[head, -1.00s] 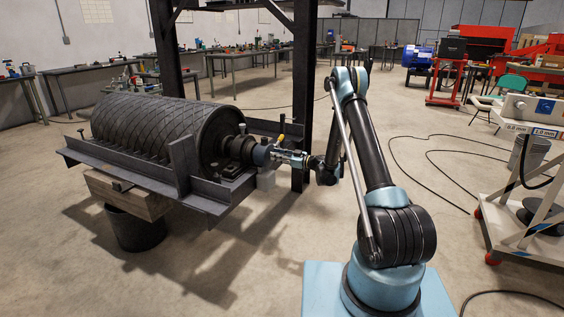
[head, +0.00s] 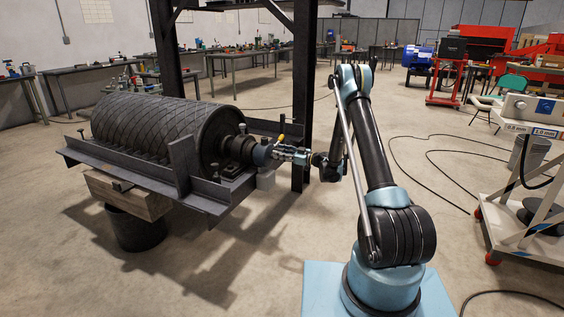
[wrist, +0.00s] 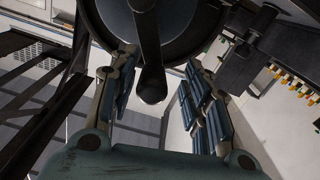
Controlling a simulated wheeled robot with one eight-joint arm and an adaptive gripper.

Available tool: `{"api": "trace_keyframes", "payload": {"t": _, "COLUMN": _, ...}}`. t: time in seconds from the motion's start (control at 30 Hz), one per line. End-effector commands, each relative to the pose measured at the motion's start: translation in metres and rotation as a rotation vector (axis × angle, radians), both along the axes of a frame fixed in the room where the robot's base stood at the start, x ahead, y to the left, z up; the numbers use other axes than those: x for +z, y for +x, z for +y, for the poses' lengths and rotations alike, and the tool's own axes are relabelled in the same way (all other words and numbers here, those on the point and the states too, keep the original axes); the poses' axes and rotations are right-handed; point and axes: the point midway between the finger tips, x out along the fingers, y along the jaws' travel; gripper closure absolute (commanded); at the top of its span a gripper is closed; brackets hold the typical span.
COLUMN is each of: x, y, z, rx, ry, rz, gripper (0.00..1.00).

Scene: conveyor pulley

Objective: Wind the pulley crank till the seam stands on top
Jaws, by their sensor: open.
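The pulley (head: 150,127) is a dark drum with a diamond-patterned surface, lying on a steel frame at the left of the head view. I cannot make out its seam. My gripper (head: 283,153) is at the drum's right shaft end. In the wrist view, the dark crank (wrist: 147,40) runs down across the round end, and its rounded knob (wrist: 151,88) lies between the fingers of my gripper (wrist: 160,68). The fingers are spread apart, with a gap on each side of the knob. How deep the knob sits between them is unclear.
The steel frame (head: 200,192) rests on a timber block (head: 125,193), beside a dark upright post (head: 303,95). A white wheeled cart (head: 510,215) stands at the right. Black cables (head: 430,152) lie on the floor. The floor in front of the pulley is clear.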

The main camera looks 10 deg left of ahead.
Motion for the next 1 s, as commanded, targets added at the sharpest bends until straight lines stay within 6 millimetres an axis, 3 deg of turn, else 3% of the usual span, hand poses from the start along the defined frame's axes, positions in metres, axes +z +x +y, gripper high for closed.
{"api": "trace_keyframes", "payload": {"t": 1.0, "x": 0.0, "y": -0.02, "z": -0.055, "rx": -0.001, "ry": 0.0, "rz": 0.0, "gripper": 0.56}}
